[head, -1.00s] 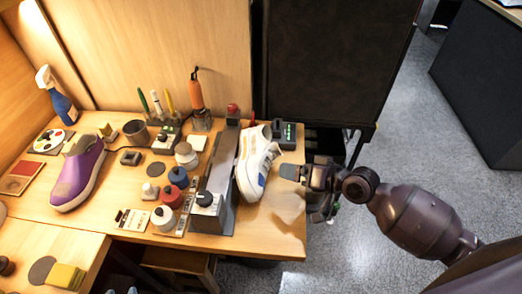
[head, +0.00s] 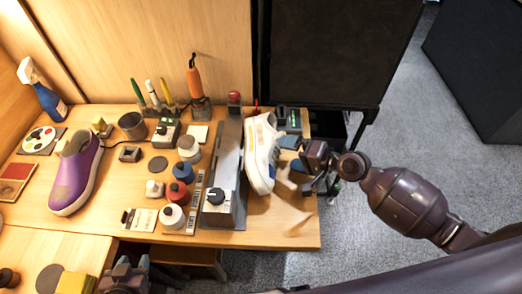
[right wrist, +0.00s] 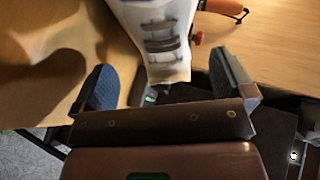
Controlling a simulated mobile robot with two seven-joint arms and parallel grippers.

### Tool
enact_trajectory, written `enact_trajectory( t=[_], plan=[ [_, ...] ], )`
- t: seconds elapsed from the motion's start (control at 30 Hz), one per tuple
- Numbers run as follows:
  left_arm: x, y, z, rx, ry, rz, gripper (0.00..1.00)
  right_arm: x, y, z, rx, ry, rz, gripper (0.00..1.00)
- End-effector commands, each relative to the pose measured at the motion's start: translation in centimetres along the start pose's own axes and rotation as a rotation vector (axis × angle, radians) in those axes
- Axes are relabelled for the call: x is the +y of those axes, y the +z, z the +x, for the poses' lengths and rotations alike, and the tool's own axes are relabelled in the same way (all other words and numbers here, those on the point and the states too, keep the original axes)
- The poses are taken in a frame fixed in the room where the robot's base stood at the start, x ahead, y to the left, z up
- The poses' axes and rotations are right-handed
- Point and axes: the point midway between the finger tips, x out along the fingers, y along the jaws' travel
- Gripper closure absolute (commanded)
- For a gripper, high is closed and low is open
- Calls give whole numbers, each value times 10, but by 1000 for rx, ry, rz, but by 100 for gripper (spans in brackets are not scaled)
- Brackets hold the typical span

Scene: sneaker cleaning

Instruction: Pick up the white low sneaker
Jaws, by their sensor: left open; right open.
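The white low sneaker (head: 260,153) is at the right side of the workbench, beside the long grey stand, with its long side running front to back. My right gripper (head: 291,157) is open just right of the sneaker.
The grey stand (head: 224,180) with a black knob is close on the sneaker's left. Several bottles, such as a red one (head: 177,193), stand further left. A purple shoe (head: 76,175) is far left. The bench's front right corner (head: 290,225) is clear.

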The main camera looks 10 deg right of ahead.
Motion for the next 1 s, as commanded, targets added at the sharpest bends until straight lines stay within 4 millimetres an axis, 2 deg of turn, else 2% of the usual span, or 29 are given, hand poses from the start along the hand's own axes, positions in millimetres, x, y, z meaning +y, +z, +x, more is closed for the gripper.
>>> enact_trajectory(
  t=[0.27, 0.43, 0.6, 0.9, 1.0],
  plan=[
    [0, -9, 1, 14, 1, 2, 57, -2, 3, 18, -1, 0, -2, 0],
    [-1, -19, -1, 25, 1, 3, 57, -5, 10, 41, -1, -2, -2, 0],
    [-1, -19, 0, 28, 1, 5, 57, -3, 10, 59, 0, 1, -3, 0],
    [-1, -17, 1, 25, 1, 5, 57, -2, 10, 63, 0, 1, -3, 0],
    [-1, -16, 1, 23, 1, 5, 57, -2, 10, 62, 0, 1, -3, 14]
  ],
)
